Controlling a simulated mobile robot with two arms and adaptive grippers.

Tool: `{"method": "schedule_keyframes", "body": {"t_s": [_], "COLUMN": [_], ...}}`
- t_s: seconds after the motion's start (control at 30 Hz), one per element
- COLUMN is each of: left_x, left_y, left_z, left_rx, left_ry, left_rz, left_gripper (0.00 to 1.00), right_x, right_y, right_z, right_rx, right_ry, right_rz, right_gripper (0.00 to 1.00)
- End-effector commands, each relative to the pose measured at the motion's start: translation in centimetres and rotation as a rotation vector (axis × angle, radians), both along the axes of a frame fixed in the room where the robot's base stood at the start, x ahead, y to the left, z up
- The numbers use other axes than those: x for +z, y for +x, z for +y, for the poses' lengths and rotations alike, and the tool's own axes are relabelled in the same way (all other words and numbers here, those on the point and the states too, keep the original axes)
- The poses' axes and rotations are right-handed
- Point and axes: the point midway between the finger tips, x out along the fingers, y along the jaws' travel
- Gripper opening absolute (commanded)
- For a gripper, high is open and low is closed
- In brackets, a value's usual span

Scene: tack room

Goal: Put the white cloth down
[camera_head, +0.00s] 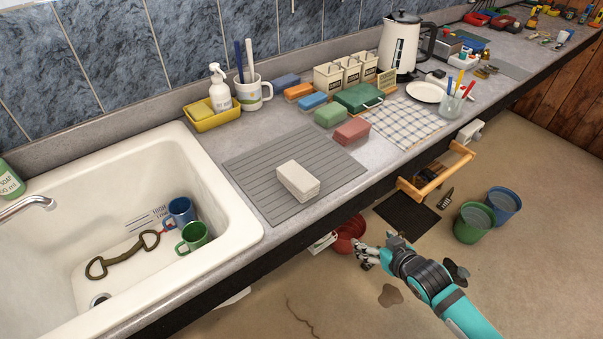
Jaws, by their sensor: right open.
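The white cloth (298,181), a thick folded block, lies on the grey ribbed mat (250,160) on the counter to the right of the sink. Nothing holds it. My right gripper (368,253) is open and empty. It is in front of the counter edge, to the lower right of the cloth and apart from it. My left gripper is not in view.
The white sink (228,202) holds a blue mug (180,210), a green mug (194,235) and a bit. Coloured blocks, including a red one (352,131), sit behind the mat. A wooden rail (437,180) juts from the counter front. Buckets (473,222) stand on the floor.

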Motion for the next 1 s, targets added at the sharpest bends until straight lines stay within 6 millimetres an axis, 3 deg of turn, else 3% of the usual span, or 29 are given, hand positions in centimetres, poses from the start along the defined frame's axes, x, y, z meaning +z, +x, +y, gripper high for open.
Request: {"method": "schedule_keyframes", "body": {"t_s": [0.03, 0.1, 0.2, 0.3, 0.47, 1.0], "left_x": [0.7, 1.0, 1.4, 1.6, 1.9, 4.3], "left_y": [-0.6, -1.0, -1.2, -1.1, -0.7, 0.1], "left_z": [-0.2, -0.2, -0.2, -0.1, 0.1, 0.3], "left_rx": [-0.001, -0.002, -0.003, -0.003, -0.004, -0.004], "left_ry": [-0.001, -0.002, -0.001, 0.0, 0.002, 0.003], "left_rz": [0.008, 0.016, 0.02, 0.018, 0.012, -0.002], "left_gripper": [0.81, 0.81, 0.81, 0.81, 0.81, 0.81], "right_x": [5.5, 11.0, 16.6, 19.9, 21.6, 17.8], "right_y": [0.3, -0.3, -2.1, -3.8, -4.4, 3.5], "right_z": [2.0, 4.3, 6.9, 8.5, 9.9, 15.6], "right_rx": [0.056, 0.12, 0.199, 0.252, 0.285, 0.284], "right_ry": [0.022, 0.054, 0.088, 0.109, 0.122, 0.124], "right_rz": [-0.058, -0.109, -0.156, -0.182, -0.195, -0.196], "right_gripper": [0.81, 0.81, 0.81, 0.81, 0.81, 0.81]}}
